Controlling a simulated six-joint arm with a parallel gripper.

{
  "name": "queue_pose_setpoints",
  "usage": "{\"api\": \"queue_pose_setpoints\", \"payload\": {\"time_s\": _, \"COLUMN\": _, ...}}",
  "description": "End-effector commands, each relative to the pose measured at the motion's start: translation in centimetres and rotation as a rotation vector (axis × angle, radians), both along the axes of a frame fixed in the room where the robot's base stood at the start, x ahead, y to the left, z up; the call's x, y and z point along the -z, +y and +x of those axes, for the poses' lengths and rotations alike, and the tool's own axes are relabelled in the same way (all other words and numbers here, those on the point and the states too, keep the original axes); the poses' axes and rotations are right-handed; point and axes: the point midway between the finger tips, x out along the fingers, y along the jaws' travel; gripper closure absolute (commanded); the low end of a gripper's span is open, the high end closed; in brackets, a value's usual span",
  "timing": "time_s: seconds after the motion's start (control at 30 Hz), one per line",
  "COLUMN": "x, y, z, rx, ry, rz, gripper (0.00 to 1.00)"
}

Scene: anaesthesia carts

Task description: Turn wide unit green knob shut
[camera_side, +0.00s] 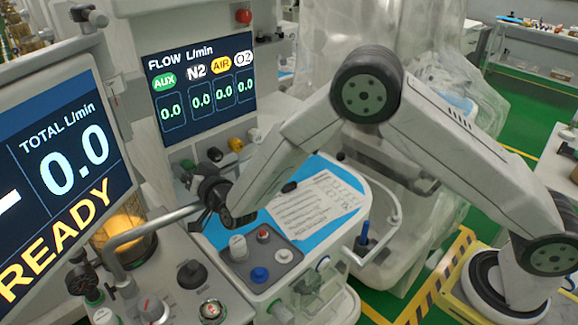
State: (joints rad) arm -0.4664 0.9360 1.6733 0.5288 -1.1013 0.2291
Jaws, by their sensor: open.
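The unit with the "FLOW L/min" screen (205,85) has a row of knobs under the screen. A green knob (187,165) is at the left end of that row, partly hidden near my wrist. A black knob (215,154), a yellow knob (236,144) and a white knob (254,135) follow to the right. The screen reads 0.0 in all columns, AUX in green. My gripper (197,222) is below the green knob, small and dark, apart from it as far as I can see. It is open and appears empty; its fingertips are hard to make out.
A second unit's screen (55,165) reads TOTAL 0.0 and READY at left. A grey rail (150,228) curves close to my gripper. A grey panel with white, red and blue knobs (262,250) and a printed sheet (315,205) lie on the worktop below my arm.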

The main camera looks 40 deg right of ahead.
Motion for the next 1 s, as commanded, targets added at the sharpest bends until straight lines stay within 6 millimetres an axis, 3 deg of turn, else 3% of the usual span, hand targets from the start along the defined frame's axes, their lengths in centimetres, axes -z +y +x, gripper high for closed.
{"api": "queue_pose_setpoints", "payload": {"time_s": 0.7, "x": 0.0, "y": 0.1, "z": -6.8, "rx": 0.000, "ry": 0.001, "rz": 0.001, "gripper": 0.18}}
{"api": "queue_pose_setpoints", "payload": {"time_s": 1.0, "x": 0.0, "y": 0.0, "z": -7.5, "rx": 0.000, "ry": 0.000, "rz": 0.001, "gripper": 0.18}}
